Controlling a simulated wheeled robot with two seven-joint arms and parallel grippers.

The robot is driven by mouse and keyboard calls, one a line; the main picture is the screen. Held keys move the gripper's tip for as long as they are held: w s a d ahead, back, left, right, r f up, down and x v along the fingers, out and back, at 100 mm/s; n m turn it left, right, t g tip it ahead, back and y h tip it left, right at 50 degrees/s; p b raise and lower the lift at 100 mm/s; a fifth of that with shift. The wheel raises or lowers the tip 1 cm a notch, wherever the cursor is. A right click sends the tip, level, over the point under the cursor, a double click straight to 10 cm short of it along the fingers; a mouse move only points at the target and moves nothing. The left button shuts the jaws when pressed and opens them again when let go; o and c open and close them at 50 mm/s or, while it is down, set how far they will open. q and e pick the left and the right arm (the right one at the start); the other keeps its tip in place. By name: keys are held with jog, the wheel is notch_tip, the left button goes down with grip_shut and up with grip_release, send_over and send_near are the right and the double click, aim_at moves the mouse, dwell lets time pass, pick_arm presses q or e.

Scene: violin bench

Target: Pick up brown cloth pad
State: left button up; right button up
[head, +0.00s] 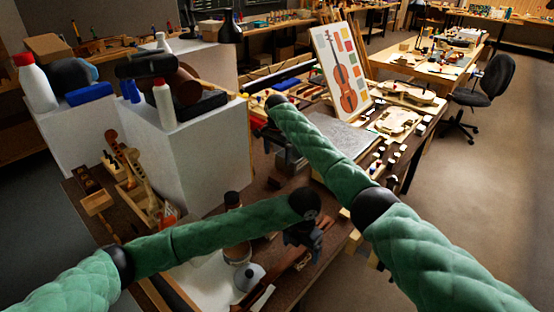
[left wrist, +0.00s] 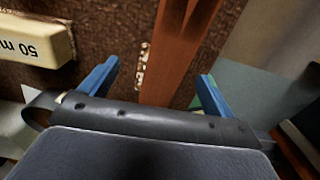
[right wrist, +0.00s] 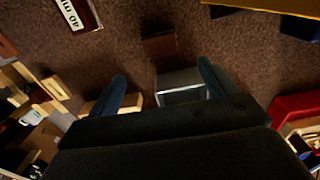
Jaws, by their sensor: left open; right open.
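A small dark brown piece (right wrist: 160,44) lies on the brown bench top in the right wrist view, ahead of my right fingertips; it may be the brown cloth pad, but I cannot tell its material. My right gripper (right wrist: 162,72) is open above the bench, with a grey block (right wrist: 180,84) between its fingers in the picture. In the head view my right gripper is mostly hidden by its arm. My left gripper (left wrist: 158,72) is open over a long reddish-brown wooden strip (left wrist: 178,50). It also shows in the head view (head: 304,238), low over the near bench.
A yellow block marked 50 (left wrist: 35,38) sits left of my left fingers. A block marked 40 (right wrist: 76,14) and a red tray (right wrist: 295,108) flank my right gripper. A white box (head: 195,160) bearing bottles and a violin picture board (head: 340,70) stand around the arms.

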aim_at(277, 177)
jog(key=shift+o, duration=0.6)
notch_tip(277, 177, down, 12)
jog(key=shift+f, duration=0.1)
jog(key=c, duration=1.1)
jog(key=shift+r, duration=5)
jog(key=shift+c, duration=0.2)
